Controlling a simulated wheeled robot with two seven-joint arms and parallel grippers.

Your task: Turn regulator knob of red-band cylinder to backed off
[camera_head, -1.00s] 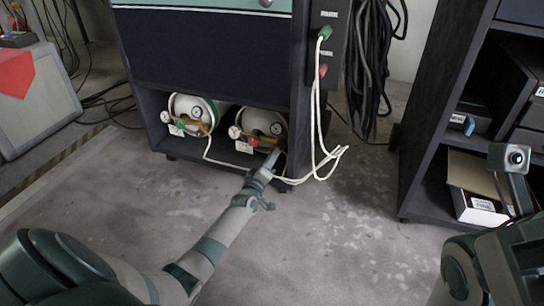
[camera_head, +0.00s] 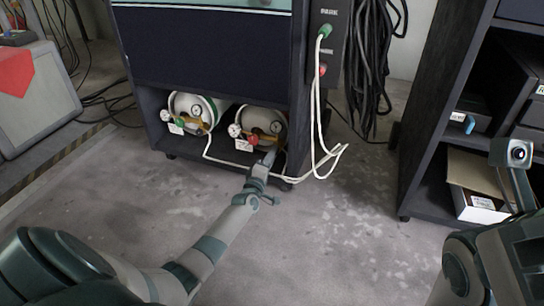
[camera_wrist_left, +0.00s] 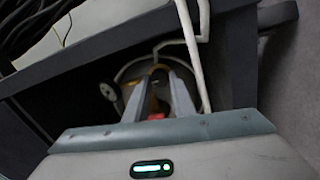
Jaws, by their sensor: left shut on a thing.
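The right cylinder (camera_head: 274,124) lies on the cabinet's bottom shelf, with a dial gauge, a brass regulator and a red knob (camera_head: 253,140) at its front. A reddish edge shows on its rim. My left gripper (camera_head: 269,158) reaches in at the lower right of this regulator. In the left wrist view its two fingers (camera_wrist_left: 160,92) point at the brass regulator (camera_wrist_left: 158,70), with a red part (camera_wrist_left: 156,116) between them. They are shut on the regulator knob, whose grip point is mostly hidden. My right gripper is out of view.
A green-banded cylinder (camera_head: 190,108) with its own regulator lies to the left. White hoses (camera_head: 318,110) hang close to the right of my left gripper and run along the shelf front. Black cables (camera_head: 368,70) hang behind. The floor in front is clear.

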